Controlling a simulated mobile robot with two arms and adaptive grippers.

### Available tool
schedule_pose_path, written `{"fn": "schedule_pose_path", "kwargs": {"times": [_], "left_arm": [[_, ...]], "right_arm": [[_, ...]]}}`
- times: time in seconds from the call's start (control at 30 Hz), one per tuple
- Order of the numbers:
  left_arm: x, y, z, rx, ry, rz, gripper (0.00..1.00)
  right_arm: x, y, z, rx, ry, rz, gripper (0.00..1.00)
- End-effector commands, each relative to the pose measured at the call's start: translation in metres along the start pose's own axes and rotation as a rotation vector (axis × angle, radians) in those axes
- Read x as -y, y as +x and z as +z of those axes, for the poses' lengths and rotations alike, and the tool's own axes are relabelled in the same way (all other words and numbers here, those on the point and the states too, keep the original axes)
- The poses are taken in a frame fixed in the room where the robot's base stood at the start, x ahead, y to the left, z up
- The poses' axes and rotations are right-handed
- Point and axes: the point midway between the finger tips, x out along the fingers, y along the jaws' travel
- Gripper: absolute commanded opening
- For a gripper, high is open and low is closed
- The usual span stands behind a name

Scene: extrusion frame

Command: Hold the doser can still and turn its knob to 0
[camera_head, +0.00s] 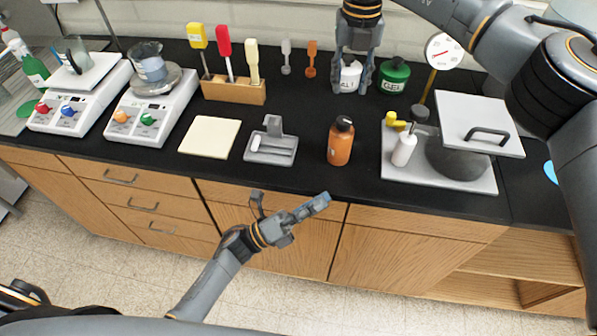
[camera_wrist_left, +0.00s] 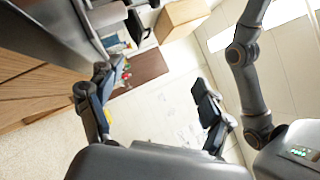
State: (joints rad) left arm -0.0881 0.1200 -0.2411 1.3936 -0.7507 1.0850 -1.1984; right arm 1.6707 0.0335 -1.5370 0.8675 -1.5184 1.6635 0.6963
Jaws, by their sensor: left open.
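A white can (camera_head: 350,78) with a dark-lettered label stands at the back of the black counter. My right gripper (camera_head: 352,88) points down over it with one finger on each side. I cannot tell whether the fingers touch it. A green can (camera_head: 394,77) labelled GEL stands just right of it. No knob scale is readable, and the white can's top is largely hidden by the gripper. My left gripper (camera_head: 291,199) is open and empty in front of the counter's edge, far from the cans. Its spread fingers also show in the left wrist view (camera_wrist_left: 158,77).
An orange bottle (camera_head: 341,142) and a grey holder (camera_head: 271,143) stand near the counter's front. A spatula rack (camera_head: 233,90) is left of the cans. A grey stand (camera_head: 470,178) with a white bottle (camera_head: 404,148) is at right. Bare counter lies before the cans.

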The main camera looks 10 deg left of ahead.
Motion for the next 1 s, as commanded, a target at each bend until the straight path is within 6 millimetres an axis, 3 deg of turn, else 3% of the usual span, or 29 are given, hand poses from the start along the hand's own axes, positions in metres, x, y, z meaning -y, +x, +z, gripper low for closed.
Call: {"fn": "schedule_pose_path", "kwargs": {"times": [0.3,0.53,0.8,1.0], "left_arm": [[-0.027,0.000,0.032,-0.092,0.539,0.310,0.80],[-0.033,-0.009,0.061,-0.159,0.918,0.509,0.80],[-0.033,-0.011,0.077,-0.187,1.084,0.597,0.80],[-0.046,0.009,0.082,-0.186,1.088,0.598,0.80]], "right_arm": [[0.000,0.000,0.000,0.000,0.000,0.000,0.38],[0.000,0.000,0.000,0.000,0.000,0.000,0.38],[0.000,0.000,0.000,0.000,0.000,0.000,0.38],[0.000,0.000,0.000,0.000,0.000,0.000,0.38]]}}
